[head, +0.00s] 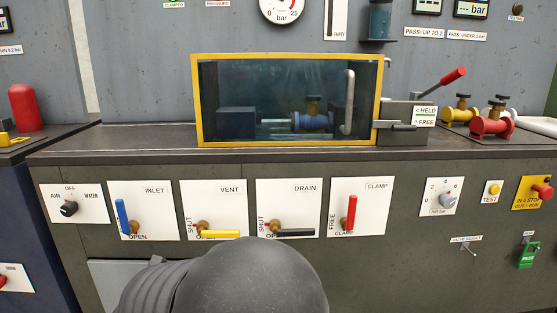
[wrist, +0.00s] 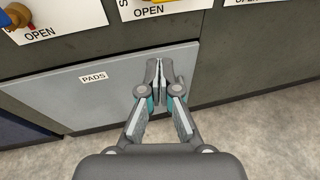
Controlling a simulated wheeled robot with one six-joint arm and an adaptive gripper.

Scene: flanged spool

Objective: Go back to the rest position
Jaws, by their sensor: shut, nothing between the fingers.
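My gripper (wrist: 158,75) shows in the wrist view with its fingertips together and nothing between them. It is in front of the lower cabinet, just below the panels marked OPEN and over the right part of the grey PADS door (wrist: 60,95). In the head view my arm fills the bottom middle and hides the gripper. It also covers part of the cabinet front.
A yellow-framed tank (head: 196,100) with a blue flanged spool (head: 313,122) inside stands on the bench. Below it are the blue inlet lever (head: 122,216), yellow vent lever (head: 220,234), black drain lever (head: 296,232) and red clamp lever (head: 351,212). Floor (wrist: 265,130) shows clear at right.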

